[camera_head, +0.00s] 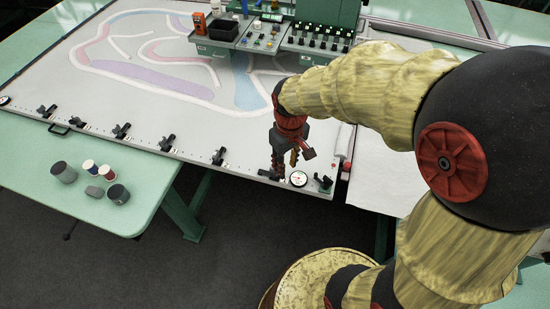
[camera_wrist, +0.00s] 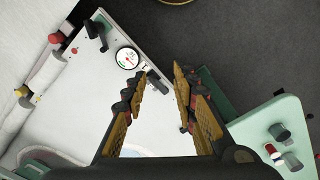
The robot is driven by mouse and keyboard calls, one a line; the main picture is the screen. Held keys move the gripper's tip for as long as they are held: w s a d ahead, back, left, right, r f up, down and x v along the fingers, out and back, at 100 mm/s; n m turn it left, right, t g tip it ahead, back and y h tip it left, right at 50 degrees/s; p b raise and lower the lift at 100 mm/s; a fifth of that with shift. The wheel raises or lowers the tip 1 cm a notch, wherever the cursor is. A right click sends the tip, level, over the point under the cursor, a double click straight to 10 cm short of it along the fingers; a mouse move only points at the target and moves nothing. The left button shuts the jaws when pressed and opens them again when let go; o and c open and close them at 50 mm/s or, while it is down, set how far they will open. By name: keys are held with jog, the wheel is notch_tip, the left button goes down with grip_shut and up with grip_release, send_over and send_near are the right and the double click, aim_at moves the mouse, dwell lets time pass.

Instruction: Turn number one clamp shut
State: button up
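Several black clamps line the front edge of the white frame table (camera_head: 150,125). One clamp (camera_head: 323,183) stands at the right corner, right of a round dial (camera_head: 298,178); that corner clamp (camera_wrist: 95,35) and the dial (camera_wrist: 127,58) also show in the wrist view. Another clamp (camera_head: 218,156) is left of my gripper (camera_head: 285,163). My gripper points down at the edge, just left of the dial. In the wrist view my gripper (camera_wrist: 160,74) is open, its fingers apart. A dark part at the edge near the left fingertip is partly hidden; contact cannot be told. Clamp numbers are unreadable.
A green side table (camera_head: 90,190) with cups and spools (camera_head: 63,172) stands at the front left. A green control console (camera_head: 305,45) is at the back. A roller with red and yellow knobs (camera_wrist: 57,38) lies at the table's side. Dark floor lies in front.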

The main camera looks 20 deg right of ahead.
jog(key=w+f+n+p, duration=0.2)
jog(key=w+f+n, duration=0.1)
jog(key=w+f, duration=0.1)
jog(key=w+f+n+p, duration=0.2)
jog(key=w+f+n, duration=0.2)
jog(key=w+f, duration=0.1)
jog(key=shift+w+f+n+p, duration=0.2)
jog(key=shift+w+n+p, duration=0.1)
jog(key=shift+w, duration=0.2)
notch_tip(320, 180, down, 8)
jog(key=shift+r+b, duration=0.2)
jog(key=shift+b, duration=0.1)
jog(key=shift+c, duration=1.1)
grip_shut()
